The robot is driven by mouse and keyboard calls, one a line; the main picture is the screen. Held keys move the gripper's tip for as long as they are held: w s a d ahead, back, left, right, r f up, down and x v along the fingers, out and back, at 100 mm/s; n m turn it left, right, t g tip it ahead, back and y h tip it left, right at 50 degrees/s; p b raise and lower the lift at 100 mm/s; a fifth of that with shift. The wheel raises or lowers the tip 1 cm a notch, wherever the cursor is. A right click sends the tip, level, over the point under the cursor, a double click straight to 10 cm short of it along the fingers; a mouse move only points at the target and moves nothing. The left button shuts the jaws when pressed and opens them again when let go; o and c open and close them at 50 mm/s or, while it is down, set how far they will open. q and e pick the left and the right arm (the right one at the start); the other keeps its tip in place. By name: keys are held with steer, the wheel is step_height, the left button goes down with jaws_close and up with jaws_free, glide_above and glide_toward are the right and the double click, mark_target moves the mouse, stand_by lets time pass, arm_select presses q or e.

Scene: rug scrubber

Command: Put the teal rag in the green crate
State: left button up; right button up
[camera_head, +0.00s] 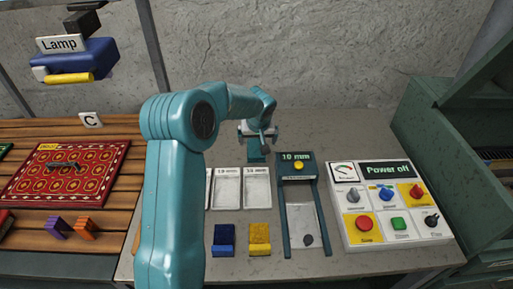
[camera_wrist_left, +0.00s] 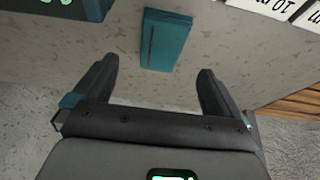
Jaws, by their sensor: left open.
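The teal rag (camera_wrist_left: 166,40) is a small folded block on the grey bench top in the left wrist view. It lies just beyond and between the tips of my left gripper (camera_wrist_left: 158,68), which is open and empty. In the head view my left gripper (camera_head: 258,132) is above the teal rag (camera_head: 257,154) at the back of the bench, partly hiding it. A large green box-like unit (camera_head: 440,165) stands at the right; I cannot tell whether it is the green crate. My right gripper is not in view.
A control panel (camera_head: 392,205) reading "Power off" lies on the right of the bench. A teal-framed device (camera_head: 283,215) marked "10 mm", white trays (camera_head: 257,188), and blue (camera_head: 224,240) and yellow (camera_head: 260,240) blocks are nearer. A red rug (camera_head: 65,172) lies on wooden slats at left.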

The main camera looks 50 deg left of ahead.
mark_target(257, 147)
arm_select(q)
steer(key=shift+x, duration=0.9)
steer(key=x, duration=0.1)
steer(key=p+x, duration=0.1)
steer(key=x, duration=0.1)
steer(key=p+x, duration=0.1)
steer(key=x, duration=0.1)
steer(key=shift+a, duration=0.35)
steer(key=shift+w+f, duration=0.1)
steer(key=shift+f, duration=0.15)
steer(key=shift+r, duration=0.1)
steer(key=c, duration=1.2)
steer(key=shift+r, duration=0.55)
step_height(257, 147, up, 19)
steer(key=shift+b, duration=0.65)
